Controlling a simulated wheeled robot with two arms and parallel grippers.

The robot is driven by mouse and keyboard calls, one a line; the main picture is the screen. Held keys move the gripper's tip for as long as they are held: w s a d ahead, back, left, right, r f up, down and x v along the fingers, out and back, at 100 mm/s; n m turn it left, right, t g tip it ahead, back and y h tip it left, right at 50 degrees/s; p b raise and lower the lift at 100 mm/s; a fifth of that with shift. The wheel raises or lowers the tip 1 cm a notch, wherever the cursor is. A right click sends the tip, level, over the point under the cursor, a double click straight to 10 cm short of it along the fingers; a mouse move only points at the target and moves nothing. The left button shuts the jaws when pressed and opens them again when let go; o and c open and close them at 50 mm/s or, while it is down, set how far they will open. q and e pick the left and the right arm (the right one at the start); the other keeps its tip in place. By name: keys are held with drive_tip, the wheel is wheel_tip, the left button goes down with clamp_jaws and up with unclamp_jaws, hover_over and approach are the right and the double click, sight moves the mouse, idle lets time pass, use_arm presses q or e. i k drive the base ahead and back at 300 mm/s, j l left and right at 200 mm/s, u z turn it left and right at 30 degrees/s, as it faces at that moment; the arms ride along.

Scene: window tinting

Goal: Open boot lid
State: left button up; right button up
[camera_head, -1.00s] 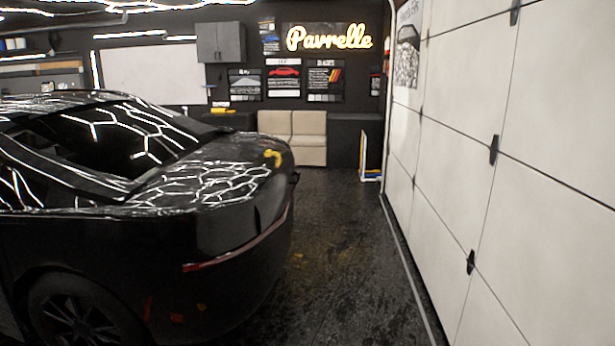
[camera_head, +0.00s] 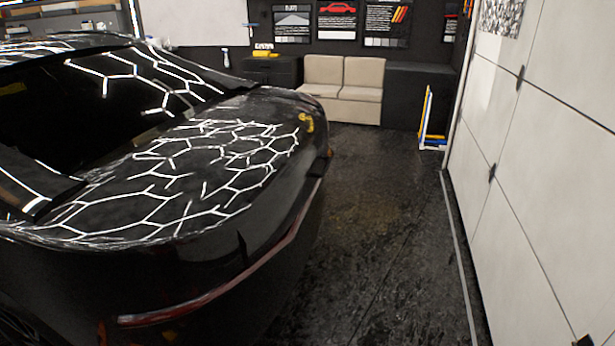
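A black car fills the left of the head view, its rear end toward the right. Its boot lid (camera_head: 190,180) is shut and mirrors a honeycomb pattern of ceiling lights. The dark rear window (camera_head: 140,85) slopes up from it. A red tail light strip (camera_head: 225,285) runs along the rear edge. A small yellow mark or object (camera_head: 306,122) sits on the far rear corner of the lid; I cannot tell what it is. Neither of my grippers is in view.
A white panelled garage door (camera_head: 535,170) stands along the right. A dark wet-looking floor lane (camera_head: 370,220) is free between it and the car.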

sight(268, 152)
drive_tip(key=i+l+u, duration=0.15)
drive_tip(key=i+l, duration=0.25)
drive_tip(key=i+l+u, duration=0.1)
drive_tip(key=i+l, duration=0.35)
drive_tip(key=i+l+u, duration=0.15)
drive_tip(key=i+l, duration=0.3)
drive_tip(key=i+l+u, duration=0.1)
drive_tip(key=i+l, duration=0.4)
drive_tip(key=i+l+u, duration=0.15)
drive_tip(key=i+l, duration=0.2)
drive_tip(key=l, duration=0.25)
